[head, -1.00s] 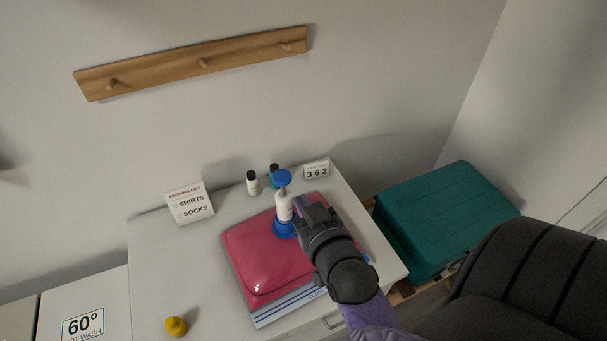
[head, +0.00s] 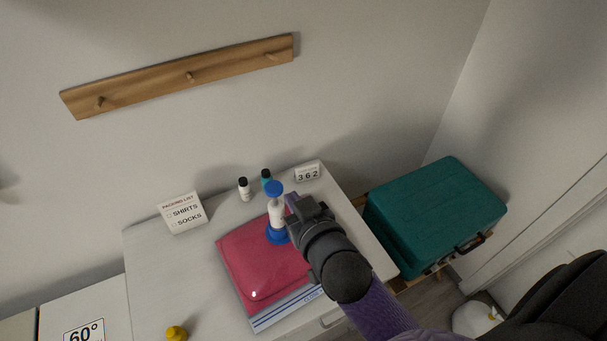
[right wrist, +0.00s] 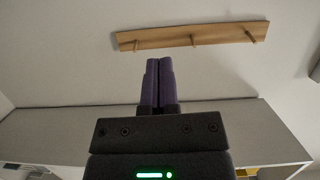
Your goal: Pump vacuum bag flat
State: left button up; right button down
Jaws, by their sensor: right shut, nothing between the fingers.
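The pink vacuum bag (head: 245,268) lies on the white table top in the head view, with a clear, blue-striped edge at its front. The pump, with a white barrel (head: 277,213), a blue base and a blue round knob (head: 274,188), stands upright on the bag. My right gripper (head: 292,202) is shut and empty, close beside the pump on its right; I cannot tell whether it touches it. My arm hides the bag's right part. The right wrist view shows the shut fingers (right wrist: 158,85) and neither bag nor pump. My left gripper is not in view.
A yellow object (head: 176,333) sits front left. A teal suitcase (head: 435,212) stands right. A peg rail (head: 180,76) hangs above.

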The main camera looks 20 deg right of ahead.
jog(key=shift+s+a, duration=0.1)
send_over(276, 194)
notch_tip(276, 194, down, 3)
jog(key=shift+r+b, duration=0.15)
jog(key=shift+b, duration=0.15)
notch_tip(276, 194, down, 3)
jog(key=shift+b, duration=0.45)
jog(key=shift+f, duration=0.55)
